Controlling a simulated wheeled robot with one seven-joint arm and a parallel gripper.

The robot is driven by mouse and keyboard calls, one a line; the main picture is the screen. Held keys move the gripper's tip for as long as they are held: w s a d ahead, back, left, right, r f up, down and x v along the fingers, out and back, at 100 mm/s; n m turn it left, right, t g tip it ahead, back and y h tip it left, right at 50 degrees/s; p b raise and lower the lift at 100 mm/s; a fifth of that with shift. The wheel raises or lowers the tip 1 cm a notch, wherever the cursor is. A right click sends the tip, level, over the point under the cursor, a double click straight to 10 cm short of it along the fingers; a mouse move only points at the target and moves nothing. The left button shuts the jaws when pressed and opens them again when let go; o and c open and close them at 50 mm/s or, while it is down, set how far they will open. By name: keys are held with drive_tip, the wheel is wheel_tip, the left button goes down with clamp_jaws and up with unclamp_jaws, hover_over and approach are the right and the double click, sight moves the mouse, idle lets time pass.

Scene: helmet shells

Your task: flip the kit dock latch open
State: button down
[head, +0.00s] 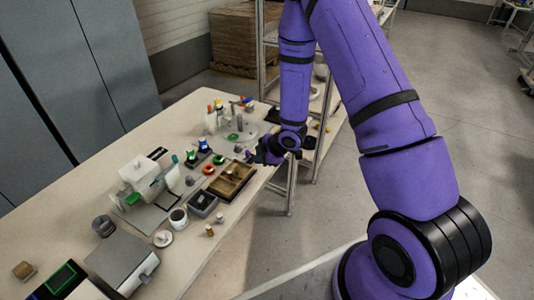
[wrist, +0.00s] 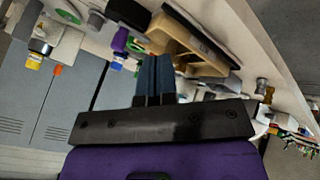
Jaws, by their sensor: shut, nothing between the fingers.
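My gripper (head: 258,157) is over the right edge of the table, just above and right of a wooden tray (head: 215,186) in the head view. In the wrist view, my gripper's dark fingers (wrist: 154,62) are together with nothing between them. The wooden tray (wrist: 185,42) shows just beyond the fingertips, with a dark strip along one side. I cannot tell whether the fingers touch it. I cannot make out the kit dock latch for certain in either view, nor whether it is open or shut.
Small bottles and coloured parts crowd the table's far end. A metal rack (head: 292,185) stands beside the table's right edge.

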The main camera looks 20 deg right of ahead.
sight(250, 156)
drive_tip(key=x, duration=0.3)
drive_tip(key=w, duration=0.3)
drive_tip(key=shift+w+r, duration=0.1)
drive_tip(key=shift+w, duration=0.35)
drive_tip(key=shift+w+d, duration=0.6)
drive_tip(key=shift+d, duration=0.25)
drive_tip(key=shift+s, duration=0.1)
